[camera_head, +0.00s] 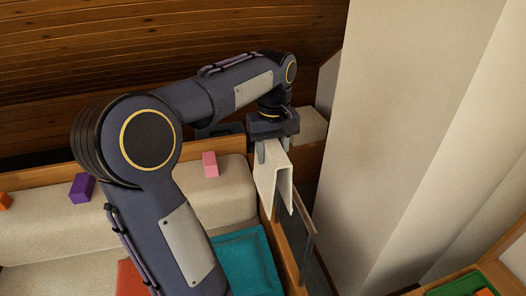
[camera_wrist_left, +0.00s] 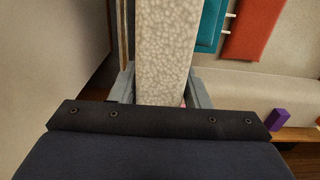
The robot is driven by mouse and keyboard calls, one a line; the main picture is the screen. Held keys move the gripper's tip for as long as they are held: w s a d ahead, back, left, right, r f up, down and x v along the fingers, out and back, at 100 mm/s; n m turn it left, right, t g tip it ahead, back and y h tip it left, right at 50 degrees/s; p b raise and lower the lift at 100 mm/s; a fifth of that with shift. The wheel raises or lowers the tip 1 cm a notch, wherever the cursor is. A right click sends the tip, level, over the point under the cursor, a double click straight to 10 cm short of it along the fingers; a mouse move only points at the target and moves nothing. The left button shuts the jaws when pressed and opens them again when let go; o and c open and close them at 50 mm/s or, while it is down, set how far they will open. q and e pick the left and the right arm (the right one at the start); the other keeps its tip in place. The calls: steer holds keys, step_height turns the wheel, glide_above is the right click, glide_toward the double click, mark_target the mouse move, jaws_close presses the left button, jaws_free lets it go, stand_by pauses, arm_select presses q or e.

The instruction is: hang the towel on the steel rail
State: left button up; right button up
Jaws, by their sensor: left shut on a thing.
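My left gripper (camera_head: 272,150) points down and is shut on the top of a white towel (camera_head: 266,178). The towel hangs folded below the jaws with two flaps, like a narrow upside-down V. The steel rail (camera_head: 312,228) shows just right of and nearer than the towel, beside a wooden side panel; its far part is hidden by the towel. I cannot tell whether the towel touches or straddles the rail. In the left wrist view, the towel (camera_wrist_left: 165,45) runs away between the grey fingers. My right gripper is not in view.
A beige sofa bench (camera_head: 60,225) holds a purple block (camera_head: 82,188), a pink block (camera_head: 210,164) and a teal cushion (camera_head: 245,262). A pale box (camera_head: 311,125) stands behind the gripper. A sloping pale wall (camera_head: 400,130) closes the right side. A green tray (camera_head: 462,287) is at lower right.

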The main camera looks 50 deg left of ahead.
arm_select(q)
steer(key=p, duration=0.2)
glide_above(297, 196)
steer(key=shift+f+b, duration=6.9)
steer(key=shift+f, duration=2.8)
steer(key=o, duration=1.4)
steer(key=shift+c, duration=0.2)
steer(key=shift+s+r, duration=0.1)
steer(key=shift+r, duration=3.8)
